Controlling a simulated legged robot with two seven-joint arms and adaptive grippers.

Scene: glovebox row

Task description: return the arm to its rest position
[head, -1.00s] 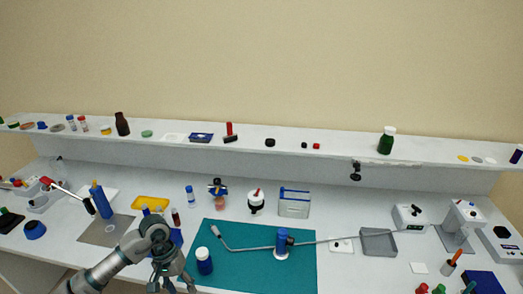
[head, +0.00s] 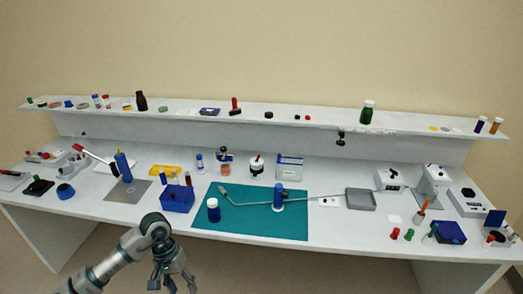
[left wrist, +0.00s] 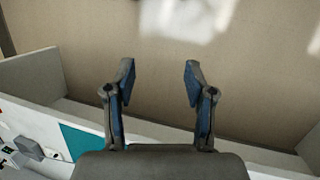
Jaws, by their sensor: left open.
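My left gripper (head: 172,281) is low in the head view, in front of the bench's front edge and apart from it. Its fingers point down and are spread. In the left wrist view the two fingers (left wrist: 158,80) stand wide apart with nothing between them. My right arm and gripper are not in view.
The white bench (head: 330,245) spans the view. A teal mat (head: 250,225) with a white-capped blue bottle (head: 213,210) lies just beyond my gripper, and a blue box (head: 177,199) stands left of it. A shelf (head: 330,122) runs along the back. The floor in front is clear.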

